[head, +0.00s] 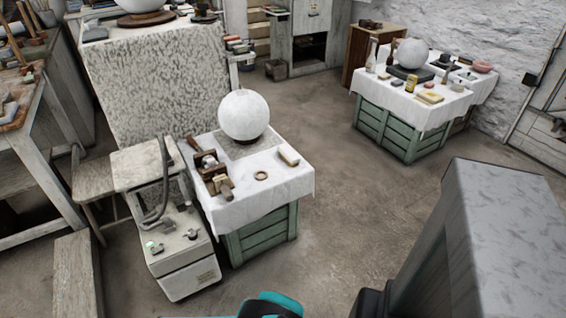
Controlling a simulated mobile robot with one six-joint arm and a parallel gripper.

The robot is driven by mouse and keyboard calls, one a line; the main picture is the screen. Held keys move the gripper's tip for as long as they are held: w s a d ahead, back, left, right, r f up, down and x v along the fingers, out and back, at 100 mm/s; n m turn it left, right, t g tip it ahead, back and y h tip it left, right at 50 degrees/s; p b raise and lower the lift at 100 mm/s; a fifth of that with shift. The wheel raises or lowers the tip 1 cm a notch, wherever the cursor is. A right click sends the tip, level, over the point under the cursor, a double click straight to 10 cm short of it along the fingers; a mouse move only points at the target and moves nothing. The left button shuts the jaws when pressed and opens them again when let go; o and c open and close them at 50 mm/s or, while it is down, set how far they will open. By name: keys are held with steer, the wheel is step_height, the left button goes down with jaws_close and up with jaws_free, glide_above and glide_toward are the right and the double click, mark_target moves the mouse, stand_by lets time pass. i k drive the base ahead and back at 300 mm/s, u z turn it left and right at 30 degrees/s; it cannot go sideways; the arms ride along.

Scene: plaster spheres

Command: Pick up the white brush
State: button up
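I cannot clearly make out a white brush; the small items are too small to tell apart. On the near cloth-covered table (285,191) a wooden box (208,166) holds small tools. A short brush-like item with a pale end (223,186) lies at its front, and a thin brown handle (193,144) leans at its back. The far cloth-covered table (398,105) also carries several small items that could include a brush. My gripper is not in view; only a teal and black part, probably of my arm, shows at the bottom edge.
A white sphere (244,115) stands on the near table, beside a small block (288,157) and a ring (261,176). A white machine (178,232) stands left of it. A large grey block (505,240) fills the right foreground. Floor (335,190) between the tables is clear.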

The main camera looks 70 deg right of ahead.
mark_target(291, 157)
steer(key=u, duration=0.2)
steer(key=k, duration=1.95)
steer(key=z, duration=0.75)
steer(key=i, duration=1)
